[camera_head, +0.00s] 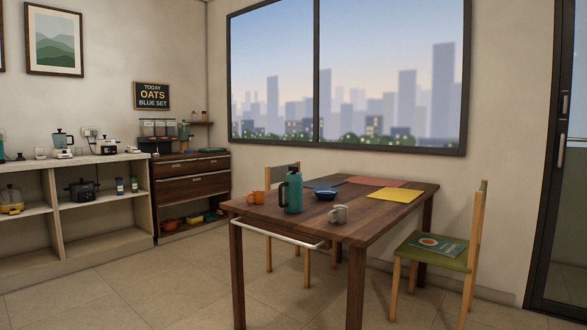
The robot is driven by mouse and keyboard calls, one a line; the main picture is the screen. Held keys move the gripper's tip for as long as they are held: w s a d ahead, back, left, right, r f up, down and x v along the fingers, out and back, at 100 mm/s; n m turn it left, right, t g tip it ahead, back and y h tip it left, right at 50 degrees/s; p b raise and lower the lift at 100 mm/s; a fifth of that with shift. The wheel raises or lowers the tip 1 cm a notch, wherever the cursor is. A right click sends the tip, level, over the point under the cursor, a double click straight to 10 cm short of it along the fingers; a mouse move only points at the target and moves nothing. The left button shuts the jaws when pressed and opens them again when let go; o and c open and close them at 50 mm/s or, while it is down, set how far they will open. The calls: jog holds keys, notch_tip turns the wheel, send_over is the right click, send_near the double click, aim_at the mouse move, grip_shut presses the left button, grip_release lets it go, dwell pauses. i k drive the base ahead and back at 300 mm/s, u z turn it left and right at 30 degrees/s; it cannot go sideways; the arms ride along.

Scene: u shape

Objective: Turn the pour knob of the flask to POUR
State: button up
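A teal flask (291,192) stands upright near the front left of the wooden dining table (385,214). It has a dark top and a handle on its left side. The pour knob is too small to make out, so its setting cannot be read. My gripper is not in view.
Coloured placemats lie behind. A green-seated chair (437,252) is at the right, another chair behind the table. Open floor (160,290) lies front left.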

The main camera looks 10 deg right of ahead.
aim_at(292, 170)
jog(key=u, duration=0.5)
jog(key=i, duration=1.7)
jog(key=z, duration=0.8)
